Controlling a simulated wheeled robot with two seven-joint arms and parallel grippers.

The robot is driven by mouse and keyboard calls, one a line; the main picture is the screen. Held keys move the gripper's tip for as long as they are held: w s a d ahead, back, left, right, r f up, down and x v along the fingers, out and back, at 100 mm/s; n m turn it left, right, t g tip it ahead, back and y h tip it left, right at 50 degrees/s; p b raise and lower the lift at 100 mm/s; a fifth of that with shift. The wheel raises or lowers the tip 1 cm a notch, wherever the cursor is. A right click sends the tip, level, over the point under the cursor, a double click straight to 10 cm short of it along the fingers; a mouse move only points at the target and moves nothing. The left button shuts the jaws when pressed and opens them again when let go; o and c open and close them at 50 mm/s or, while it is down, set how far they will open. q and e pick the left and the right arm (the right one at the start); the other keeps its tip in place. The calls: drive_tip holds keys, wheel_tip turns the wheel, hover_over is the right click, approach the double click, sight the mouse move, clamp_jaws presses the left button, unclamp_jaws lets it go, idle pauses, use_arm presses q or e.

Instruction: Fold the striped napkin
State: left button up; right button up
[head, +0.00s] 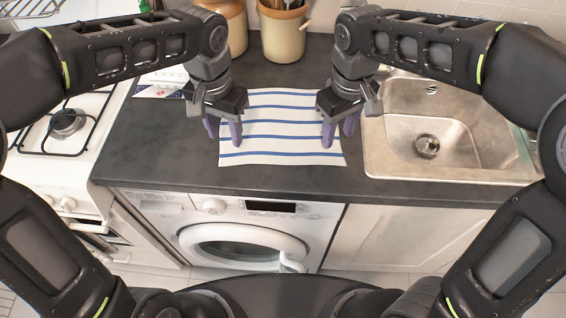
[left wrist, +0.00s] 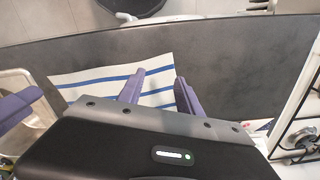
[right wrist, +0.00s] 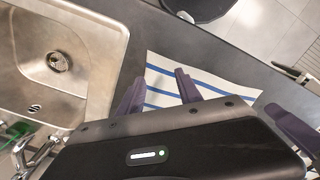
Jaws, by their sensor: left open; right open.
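The striped napkin (head: 281,145), white with blue stripes, lies flat and spread out on the dark counter above the washer. My left gripper (head: 224,132) is open over the napkin's left edge, fingers pointing down. My right gripper (head: 339,132) is open over its right edge. The napkin also shows in the left wrist view (left wrist: 100,82), beyond the left gripper's purple fingers (left wrist: 158,92), and in the right wrist view (right wrist: 165,78), beyond the right gripper's fingers (right wrist: 160,92). Whether the fingertips touch the cloth I cannot tell. The grippers hide parts of the side edges.
A steel sink (head: 448,150) is set in the counter to the right. A white stove (head: 62,135) stands at the left. A utensil crock (head: 284,35) stands at the back, and a patterned card or cloth (head: 160,88) lies at the back left. The counter strip in front is clear.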

sight(231, 161)
use_arm(q)
drive_tip(key=shift+f, duration=3.8)
use_arm(e)
drive_tip(key=shift+f, duration=3.8)
use_arm(q)
drive_tip(key=shift+f, duration=0.1)
use_arm(e)
drive_tip(key=shift+f, duration=0.1)
use_arm(q)
drive_tip(key=shift+s, duration=0.1)
clamp_jaws()
use_arm(e)
drive_tip(key=shift+s, duration=0.1)
clamp_jaws()
